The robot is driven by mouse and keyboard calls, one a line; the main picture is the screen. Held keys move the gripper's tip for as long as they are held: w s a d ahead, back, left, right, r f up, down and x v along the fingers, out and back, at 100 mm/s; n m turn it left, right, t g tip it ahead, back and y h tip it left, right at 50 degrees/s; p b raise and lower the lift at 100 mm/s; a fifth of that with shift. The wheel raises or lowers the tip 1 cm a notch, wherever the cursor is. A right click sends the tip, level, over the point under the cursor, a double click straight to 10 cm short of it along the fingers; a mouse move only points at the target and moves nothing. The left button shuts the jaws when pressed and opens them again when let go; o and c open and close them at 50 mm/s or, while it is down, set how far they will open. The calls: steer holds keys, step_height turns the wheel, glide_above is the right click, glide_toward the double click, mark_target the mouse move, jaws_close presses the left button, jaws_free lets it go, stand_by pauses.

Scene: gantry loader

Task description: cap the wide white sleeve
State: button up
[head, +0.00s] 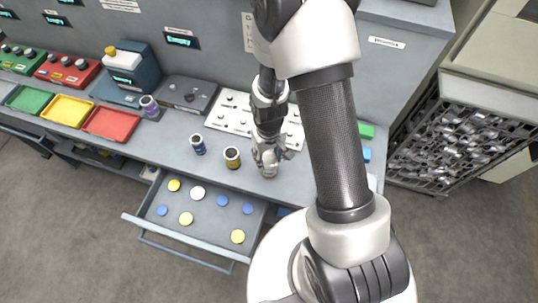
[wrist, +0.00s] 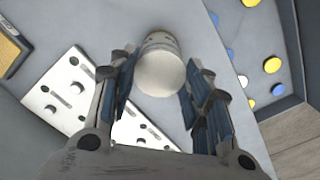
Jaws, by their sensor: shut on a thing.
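My gripper (head: 268,152) points down over the front part of the bench. It is shut on a round white cap (wrist: 160,74), with a finger on each side of it. The wide white sleeve (head: 269,171) stands upright right below my gripper. In the wrist view, part of the sleeve's side (wrist: 161,39) shows beyond the cap. The cap covers the sleeve's mouth in that view; I cannot tell whether it is fully seated.
A yellow-banded sleeve (head: 232,158) and a blue-banded sleeve (head: 198,144) stand to the left. An open drawer (head: 213,239) in front holds several yellow, blue and white caps. A white panel with knobs (head: 233,119) lies behind. Coloured trays (head: 68,120) are far left.

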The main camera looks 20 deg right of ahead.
stand_by(0.3)
steer(key=o, duration=0.8)
steer(key=shift+o, duration=0.2)
step_height(320, 180, up, 12)
stand_by(0.6)
